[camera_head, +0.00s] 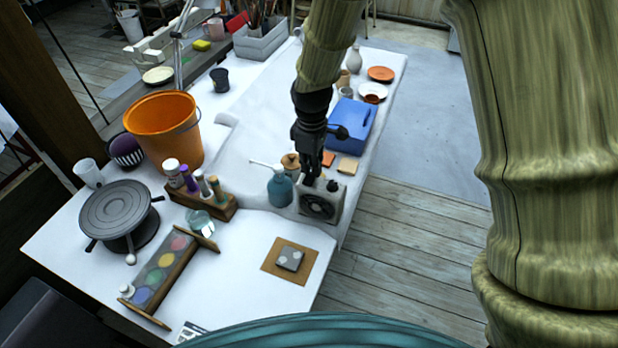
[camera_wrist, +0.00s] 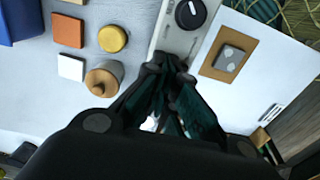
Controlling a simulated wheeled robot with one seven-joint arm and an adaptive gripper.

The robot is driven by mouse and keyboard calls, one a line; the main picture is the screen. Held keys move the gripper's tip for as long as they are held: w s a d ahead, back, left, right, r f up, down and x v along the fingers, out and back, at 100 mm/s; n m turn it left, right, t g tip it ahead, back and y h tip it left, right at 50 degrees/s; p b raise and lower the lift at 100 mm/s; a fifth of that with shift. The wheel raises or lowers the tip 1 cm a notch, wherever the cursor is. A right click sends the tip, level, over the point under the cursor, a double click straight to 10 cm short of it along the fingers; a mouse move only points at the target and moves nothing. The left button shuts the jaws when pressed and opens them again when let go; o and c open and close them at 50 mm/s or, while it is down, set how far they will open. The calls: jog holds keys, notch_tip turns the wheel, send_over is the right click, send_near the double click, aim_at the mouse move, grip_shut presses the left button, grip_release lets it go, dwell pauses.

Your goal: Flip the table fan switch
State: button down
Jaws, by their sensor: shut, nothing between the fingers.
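The table fan (camera_head: 321,205) is a small grey box with a dark round grille, standing at the right edge of the white table. A black knob (camera_head: 333,185) sits on its top. In the wrist view the fan's pale top (camera_wrist: 178,40) lies just beyond the fingertips, with the black knob (camera_wrist: 190,14) and its white pointer mark at the upper edge. My gripper (camera_head: 311,180) points down over the fan's top, left of the knob, shut and empty. In the wrist view the fingers (camera_wrist: 167,66) are together, apart from the knob. I cannot tell whether the fingertips touch the fan.
A teal spouted bottle (camera_head: 279,190) stands close left of the fan. A wooden rack of bottles (camera_head: 215,208) is farther left. A blue box (camera_head: 351,124) lies behind, with small tiles (camera_head: 347,165) between. A brown board with a grey tile (camera_head: 289,259) lies in front.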

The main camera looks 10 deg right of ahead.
jog(key=shift+f, duration=0.45)
dwell(0.3)
jog(key=shift+r, duration=0.1)
jog(key=shift+r+p, duration=2.85)
jog(key=shift+r, duration=0.65)
jog(key=shift+f, duration=0.1)
